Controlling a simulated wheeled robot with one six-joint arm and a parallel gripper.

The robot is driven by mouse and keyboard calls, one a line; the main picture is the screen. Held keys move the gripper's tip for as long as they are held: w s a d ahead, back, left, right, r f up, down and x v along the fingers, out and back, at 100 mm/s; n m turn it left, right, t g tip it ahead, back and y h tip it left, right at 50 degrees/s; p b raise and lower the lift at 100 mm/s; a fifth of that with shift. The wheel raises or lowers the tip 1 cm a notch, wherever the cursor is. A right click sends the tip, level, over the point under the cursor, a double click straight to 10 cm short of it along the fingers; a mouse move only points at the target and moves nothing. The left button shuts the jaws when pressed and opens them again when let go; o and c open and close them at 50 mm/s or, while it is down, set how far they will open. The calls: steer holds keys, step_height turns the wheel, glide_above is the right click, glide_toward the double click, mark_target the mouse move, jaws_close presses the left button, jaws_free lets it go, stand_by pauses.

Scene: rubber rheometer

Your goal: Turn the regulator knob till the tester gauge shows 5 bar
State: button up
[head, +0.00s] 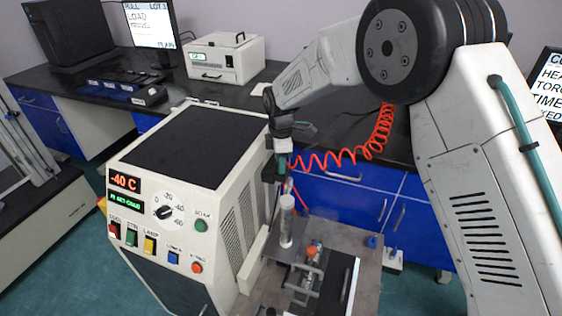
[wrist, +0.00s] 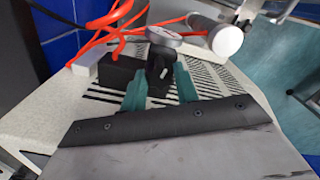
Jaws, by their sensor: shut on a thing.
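The black regulator knob (wrist: 160,62) is in the wrist view, between the two teal fingers of my gripper (wrist: 160,88). My gripper is shut on it. The round gauge (wrist: 164,35) lies just beyond the knob and is seen at a slant; its reading is too small to tell. A black block (wrist: 118,73) sits beside the knob. In the head view my gripper (head: 283,163) points down at the right side of the white machine; the knob and the gauge face cannot be made out there.
The white machine (head: 240,185) with a vented side stands close to my gripper. A clear upright cylinder (head: 287,222) stands just below. A coiled orange hose (head: 350,155) hangs beside my arm. A dark bench (head: 345,125) with blue drawers runs behind.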

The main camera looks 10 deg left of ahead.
steer(key=m, duration=0.7)
steer(key=shift+m, duration=0.3)
steer(key=m, duration=0.4)
steer(key=shift+m, duration=1.8)
steer(key=o, duration=1)
steer(key=shift+r, duration=0.1)
